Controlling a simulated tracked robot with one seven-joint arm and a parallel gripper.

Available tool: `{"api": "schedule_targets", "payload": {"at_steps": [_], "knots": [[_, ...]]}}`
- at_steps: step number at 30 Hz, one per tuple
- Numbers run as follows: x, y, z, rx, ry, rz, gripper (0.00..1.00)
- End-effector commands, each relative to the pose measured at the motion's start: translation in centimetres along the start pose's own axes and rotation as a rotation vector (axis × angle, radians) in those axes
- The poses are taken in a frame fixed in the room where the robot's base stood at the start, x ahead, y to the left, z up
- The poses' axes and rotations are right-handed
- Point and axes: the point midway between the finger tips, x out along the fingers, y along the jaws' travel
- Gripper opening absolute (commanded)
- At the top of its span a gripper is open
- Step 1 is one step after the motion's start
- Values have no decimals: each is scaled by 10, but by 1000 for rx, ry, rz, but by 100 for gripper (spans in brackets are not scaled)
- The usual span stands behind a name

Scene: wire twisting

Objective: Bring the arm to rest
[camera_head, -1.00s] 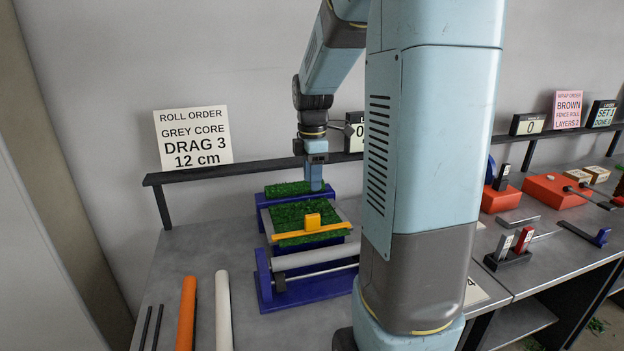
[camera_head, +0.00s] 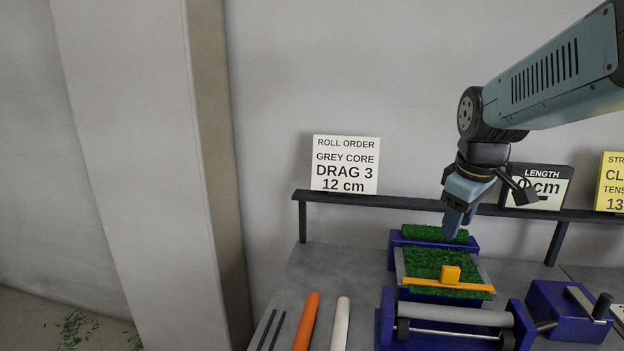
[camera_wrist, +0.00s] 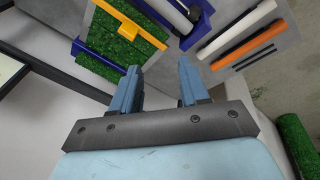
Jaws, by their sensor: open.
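My gripper (camera_head: 455,222) hangs from my bent arm, fingers pointing down, above the back of the blue rolling rig. In the head view its fingertips appear in front of the green roll (camera_head: 434,233) at the rig's back; I cannot tell whether they touch it. In the wrist view my gripper (camera_wrist: 160,75) shows two blue fingers spread apart with nothing between them. A green mat (camera_head: 430,262) lies on the rig, crossed by an orange bar (camera_head: 470,287) with a raised block. A grey core (camera_head: 455,314) sits in the blue front stand (camera_head: 385,325).
A dark rail (camera_head: 400,203) runs behind the rig, carrying a roll order sign (camera_head: 345,165) and a length display (camera_head: 537,186). An orange rod (camera_head: 306,322), a white rod (camera_head: 340,325) and thin dark rods lie at the front left. A blue crank box (camera_head: 560,315) stands at the right.

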Motion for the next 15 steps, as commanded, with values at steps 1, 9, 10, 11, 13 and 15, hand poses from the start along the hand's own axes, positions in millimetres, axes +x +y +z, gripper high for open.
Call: {"api": "schedule_targets", "payload": {"at_steps": [1, 9, 10, 11, 13, 15], "knots": [[-8, -10, 4, 55, 23, 16, 45], [-32, -54, 29, 389, 141, 51, 45], [-33, -58, 32, 423, 154, 52, 45], [-35, -62, 35, 456, 166, 52, 45], [-38, -70, 40, 522, 193, 50, 45], [-40, -76, 44, 575, 213, 47, 45]]}}
